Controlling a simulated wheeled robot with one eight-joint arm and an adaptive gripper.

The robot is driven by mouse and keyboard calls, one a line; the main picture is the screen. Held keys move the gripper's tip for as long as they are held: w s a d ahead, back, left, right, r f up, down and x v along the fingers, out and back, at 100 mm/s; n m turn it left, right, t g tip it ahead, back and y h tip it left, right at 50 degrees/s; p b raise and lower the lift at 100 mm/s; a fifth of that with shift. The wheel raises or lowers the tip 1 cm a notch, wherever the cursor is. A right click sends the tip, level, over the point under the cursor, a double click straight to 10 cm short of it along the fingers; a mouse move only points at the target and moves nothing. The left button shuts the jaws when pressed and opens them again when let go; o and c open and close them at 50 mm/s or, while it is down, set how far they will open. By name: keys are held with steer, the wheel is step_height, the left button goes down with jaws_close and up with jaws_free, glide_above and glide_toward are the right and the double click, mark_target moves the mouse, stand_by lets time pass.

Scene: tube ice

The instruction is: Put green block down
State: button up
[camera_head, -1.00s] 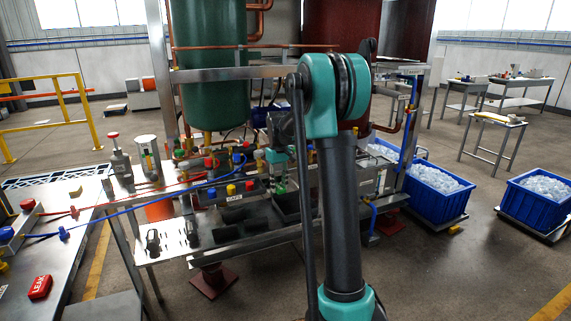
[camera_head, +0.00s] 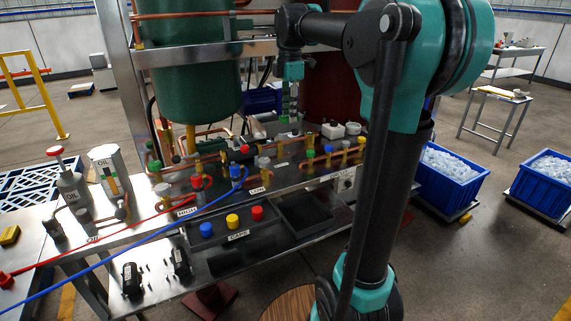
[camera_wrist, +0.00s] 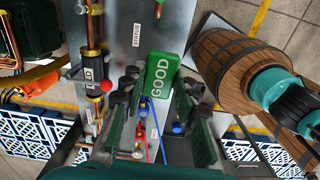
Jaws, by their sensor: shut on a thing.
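The green block (camera_wrist: 161,74), marked GOOD, is between the fingers of my gripper (camera_wrist: 158,92) in the wrist view. The fingers are shut on it, one on each side. In the head view my gripper (camera_head: 289,108) points down above the back of the metal bench (camera_head: 222,262), in front of the tanks. The block is too small there to tell apart from the green fingers. In the wrist view, a STATUS label (camera_wrist: 136,35) lies on the metal surface left of the block.
Valves and copper pipes (camera_head: 195,165) stand below and left of my gripper. A caps tray (camera_head: 240,228) and an empty dark tray (camera_head: 305,212) are on the bench front. A wooden barrel (camera_wrist: 228,68) shows in the wrist view. Blue ice bins (camera_head: 448,185) stand at right.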

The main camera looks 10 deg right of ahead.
mark_target(289, 173)
steer(key=shift+w, duration=0.1)
step_height(289, 173, down, 20)
steer(key=shift+r, duration=0.25)
steer(key=shift+f, duration=0.15)
stand_by(0.3)
steer(key=o, duration=0.9)
steer(key=shift+o, duration=0.2)
step_height(289, 173, up, 12)
steer(key=s+d+f+m, duration=0.1)
steer(key=s+f+m, duration=0.2)
steer(key=f, duration=0.1)
steer(key=s+f+m+t, duration=0.1)
steer(key=s+f+m, duration=0.3)
steer(key=s+d+f+m+t, duration=0.1)
steer(key=s+f+m, duration=0.2)
steer(key=f+m, duration=0.1)
steer(key=shift+s+d+f, duration=0.3)
steer(key=shift+s, duration=0.1)
steer(key=s+d+f+m+t, duration=0.1)
steer(key=s+f+m+t, duration=0.1)
steer(key=s+f+m, duration=0.7)
steer(key=shift+s+d+f+m, duration=0.15)
steer(key=shift+s+f+m, duration=0.35)
steer(key=shift+s, duration=0.55)
